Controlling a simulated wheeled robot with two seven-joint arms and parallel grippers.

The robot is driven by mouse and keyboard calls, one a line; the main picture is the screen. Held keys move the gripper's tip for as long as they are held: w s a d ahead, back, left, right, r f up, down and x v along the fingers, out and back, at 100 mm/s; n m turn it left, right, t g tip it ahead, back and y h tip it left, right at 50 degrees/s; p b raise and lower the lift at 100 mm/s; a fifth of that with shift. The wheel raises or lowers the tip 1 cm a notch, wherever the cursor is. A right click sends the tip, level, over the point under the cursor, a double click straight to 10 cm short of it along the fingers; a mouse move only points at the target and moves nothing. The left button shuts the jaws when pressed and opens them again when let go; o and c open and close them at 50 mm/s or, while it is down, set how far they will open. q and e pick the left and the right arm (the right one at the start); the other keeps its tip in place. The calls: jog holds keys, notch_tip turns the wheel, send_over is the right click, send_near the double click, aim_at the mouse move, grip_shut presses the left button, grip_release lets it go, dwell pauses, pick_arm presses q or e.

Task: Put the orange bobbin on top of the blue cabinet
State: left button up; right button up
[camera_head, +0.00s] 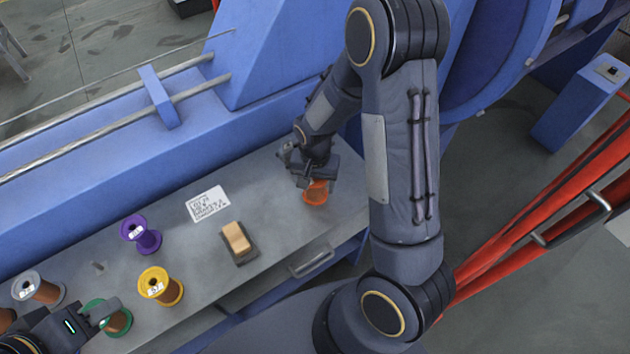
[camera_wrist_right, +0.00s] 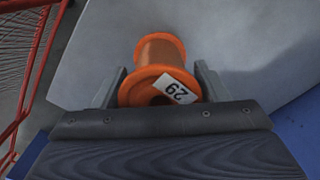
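The orange bobbin (camera_head: 315,193) is at the right end of the grey workbench (camera_head: 275,190). My right gripper (camera_head: 312,180) is over it. In the right wrist view the bobbin (camera_wrist_right: 160,75), with a white label marked 29, sits between both fingers (camera_wrist_right: 160,90), which appear to press its near flange. Whether it touches the bench is unclear. A blue cabinet (camera_head: 578,110) with a small grey panel on top stands on the floor at upper right. My left gripper (camera_head: 100,312) is at lower left by the green bobbin (camera_head: 118,320); its opening is unclear.
Purple (camera_head: 142,236), yellow (camera_head: 160,287) and grey (camera_head: 38,289) bobbins stand on the bench. A tan-topped block (camera_head: 238,243) and a written card (camera_head: 207,204) lie mid-bench. Blue machinery (camera_head: 130,160) runs behind. Red rails (camera_head: 545,205) cross the right side.

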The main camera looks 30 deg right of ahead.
jog(key=shift+o, duration=1.4)
notch_tip(320, 180, up, 12)
jog(key=p, duration=0.1)
jog(key=s+a+r+n+t+y, duration=0.2)
jog(key=s+r, duration=0.3)
jog(key=s, duration=0.3)
jog(key=s+a+r+n+t+y, duration=0.1)
jog(key=s+a+r+n+t, duration=0.1)
jog(key=s+r, duration=0.4)
jog(key=s+n+t, duration=0.1)
jog(key=s+n, duration=0.1)
jog(key=s, duration=0.1)
jog(key=shift+a+r+n+t+y, duration=0.15)
jog(key=shift+n+t+y, duration=0.15)
jog(key=shift+y, duration=0.1)
jog(key=shift+s, duration=0.1)
